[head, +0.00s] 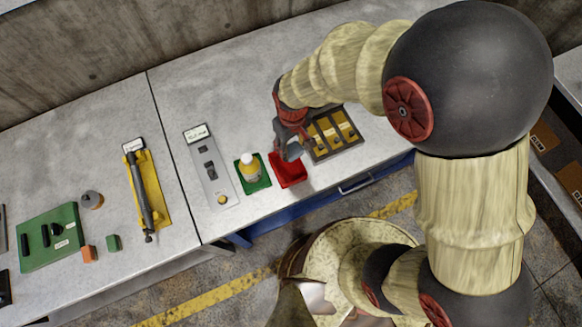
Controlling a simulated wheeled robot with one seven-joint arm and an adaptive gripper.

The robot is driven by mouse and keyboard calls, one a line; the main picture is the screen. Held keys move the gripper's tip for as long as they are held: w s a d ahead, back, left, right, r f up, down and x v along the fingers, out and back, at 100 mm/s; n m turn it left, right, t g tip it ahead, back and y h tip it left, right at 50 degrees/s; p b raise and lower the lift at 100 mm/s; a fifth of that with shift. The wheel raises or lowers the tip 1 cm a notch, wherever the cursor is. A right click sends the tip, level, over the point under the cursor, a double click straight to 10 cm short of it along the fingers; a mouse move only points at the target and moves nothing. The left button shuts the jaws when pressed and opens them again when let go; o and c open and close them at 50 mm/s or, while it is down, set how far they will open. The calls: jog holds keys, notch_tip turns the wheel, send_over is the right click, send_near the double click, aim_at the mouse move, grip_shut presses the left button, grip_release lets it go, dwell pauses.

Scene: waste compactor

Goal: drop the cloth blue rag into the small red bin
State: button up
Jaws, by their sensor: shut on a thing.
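The small red bin (289,175) stands on the grey bench near its front edge. My gripper (290,150) is directly over the bin's back part, pointing down, and covers part of its opening. It is shut on a small grey-blue patch, which I take to be the cloth blue rag (293,152). The rag is mostly hidden by the fingers, and its outline is hard to make out. I cannot tell whether it touches the bin's wall.
A yellow-and-white bottle (249,168) on a green mat (262,183) stands just left of the bin. A dark tray with yellow compartments (333,132) lies close on the right. A grey switch panel (209,168) lies farther left. The bench's front edge is close.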

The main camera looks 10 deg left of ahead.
jog(key=shift+f+b, duration=1.2)
jog(key=shift+f, duration=0.85)
jog(key=o, duration=1.1)
notch_tip(320, 180, up, 12)
